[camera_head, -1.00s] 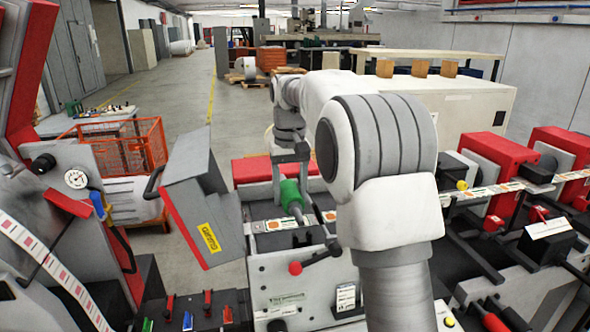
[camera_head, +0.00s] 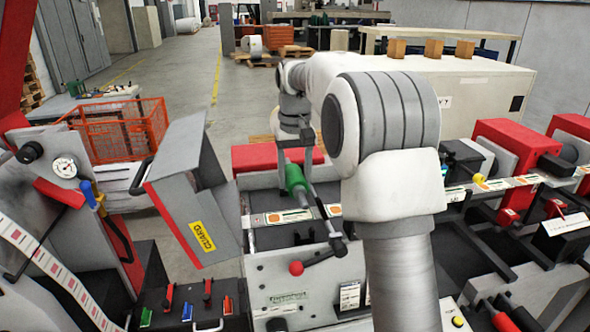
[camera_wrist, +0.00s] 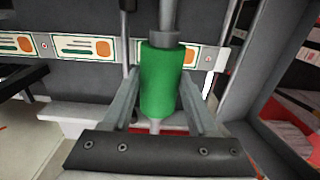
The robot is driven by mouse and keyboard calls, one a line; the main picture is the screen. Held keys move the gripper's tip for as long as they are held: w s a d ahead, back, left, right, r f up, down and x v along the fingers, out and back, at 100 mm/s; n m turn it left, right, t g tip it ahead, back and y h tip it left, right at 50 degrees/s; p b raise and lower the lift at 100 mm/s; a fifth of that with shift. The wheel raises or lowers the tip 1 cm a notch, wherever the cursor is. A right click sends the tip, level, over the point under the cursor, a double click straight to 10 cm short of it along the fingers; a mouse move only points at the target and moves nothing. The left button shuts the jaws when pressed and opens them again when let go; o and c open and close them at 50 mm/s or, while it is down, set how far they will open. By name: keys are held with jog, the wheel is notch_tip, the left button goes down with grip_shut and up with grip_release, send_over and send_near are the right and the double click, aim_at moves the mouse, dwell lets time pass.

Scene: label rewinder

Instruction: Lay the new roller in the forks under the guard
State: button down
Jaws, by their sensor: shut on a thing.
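The new roller is a green cylinder (camera_head: 296,178) with a grey shaft. My gripper (camera_head: 294,163) is shut on it. In the wrist view the green roller (camera_wrist: 160,82) stands between the two fingers of my gripper (camera_wrist: 160,100), its grey shaft running toward the top edge. In the head view it is tilted, over or in front of the label web (camera_head: 285,216). The grey guard (camera_head: 180,185), with a yellow GUARD label, stands tilted up left of the roller. I cannot make out the forks, nor whether the roller touches anything.
A lever with a red ball (camera_head: 296,268) is on the machine front below the roller. A tray of small coloured-handled tools (camera_head: 190,305) is at lower left. Red machine blocks (camera_head: 510,150) stand at right. An orange wire basket (camera_head: 125,130) is behind at left.

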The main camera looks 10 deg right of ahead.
jog(key=shift+f, duration=1.7)
jog(key=shift+f+b, duration=1.1)
jog(key=shift+f, duration=0.8)
jog(key=shift+f, duration=0.3)
jog(key=shift+c, duration=0.5)
grip_release()
jog(key=shift+r+p, duration=1.2)
jog(key=shift+r, duration=3.05)
jog(key=shift+s, duration=0.1)
